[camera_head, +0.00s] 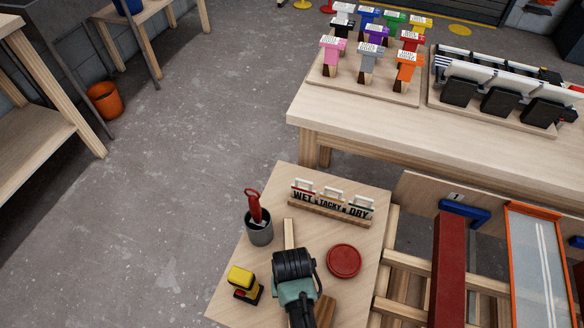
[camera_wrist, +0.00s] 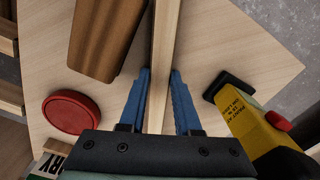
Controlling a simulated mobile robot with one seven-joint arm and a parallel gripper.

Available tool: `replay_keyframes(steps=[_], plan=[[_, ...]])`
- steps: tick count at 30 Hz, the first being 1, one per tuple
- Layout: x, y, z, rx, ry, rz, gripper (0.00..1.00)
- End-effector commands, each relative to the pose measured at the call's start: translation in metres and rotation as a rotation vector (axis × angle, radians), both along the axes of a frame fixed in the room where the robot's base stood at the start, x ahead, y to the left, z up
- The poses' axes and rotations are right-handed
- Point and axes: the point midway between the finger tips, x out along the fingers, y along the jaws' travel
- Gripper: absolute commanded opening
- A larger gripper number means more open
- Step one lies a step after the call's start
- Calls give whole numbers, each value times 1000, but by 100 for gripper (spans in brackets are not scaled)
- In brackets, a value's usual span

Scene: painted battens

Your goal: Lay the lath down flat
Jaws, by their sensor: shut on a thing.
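The lath is a narrow strip of pale wood (camera_head: 289,233). In the head view its far end sticks out beyond my gripper (camera_head: 293,264), over the small pale table (camera_head: 232,292). In the wrist view the lath (camera_wrist: 163,45) runs from the top edge down between the two blue fingers of my gripper (camera_wrist: 160,75), which are shut on its sides. It shows a light narrow face and a darker side there, so it looks to be on edge. I cannot tell whether it touches the table top.
A brown wood block (camera_wrist: 103,38) and a red lid (camera_wrist: 72,111) lie left of the lath in the wrist view. A yellow and black device (camera_head: 244,284) is on the other side. A grey cup (camera_head: 259,230) and a WET-TACKY-DRY rack (camera_head: 331,201) stand farther back.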

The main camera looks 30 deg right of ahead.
Motion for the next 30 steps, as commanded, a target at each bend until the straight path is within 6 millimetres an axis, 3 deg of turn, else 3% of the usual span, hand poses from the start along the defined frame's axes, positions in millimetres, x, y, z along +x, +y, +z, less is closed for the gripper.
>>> replay_keyframes(steps=[2, 3, 7, 19, 30], plan=[[0, 0, -3, 0, 1, 0, 0], [0, 0, -3, 0, 1, 0, 37], [0, 0, -3, 0, 1, 0, 60], [0, 0, 6, -1, -2, 0, 62], [1, 0, 80, -1, -4, 0, 62]])
